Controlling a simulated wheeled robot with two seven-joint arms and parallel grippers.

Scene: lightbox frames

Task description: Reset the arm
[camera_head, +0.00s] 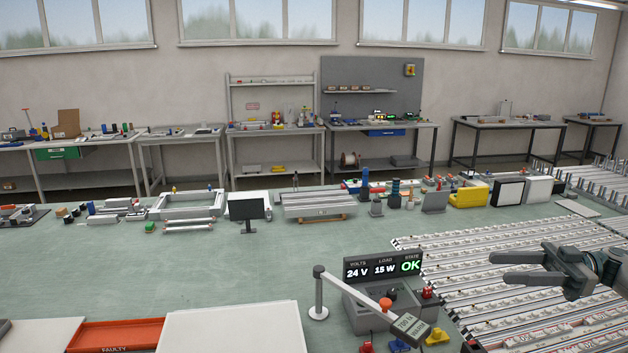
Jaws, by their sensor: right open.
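My right gripper (510,268) comes in from the right edge and points left. Its two dark fingers are apart with nothing between them. It hangs above the rows of white lightbox strips (470,310) at the lower right; its exact height above them I cannot tell. The tester (385,285) stands left of the gripper, with a display reading 24 V, 15 W and OK. A grey post with a hinged arm (350,287) reaches across the tester, with a red knob and a label on it. My left gripper is out of view.
An orange tray marked FAULTY (115,336) lies at the lower left beside a white panel (232,328). Frames, a small monitor (247,209), a yellow box (469,194) and several tools line the table's back edge. The green table's middle left (180,272) is clear.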

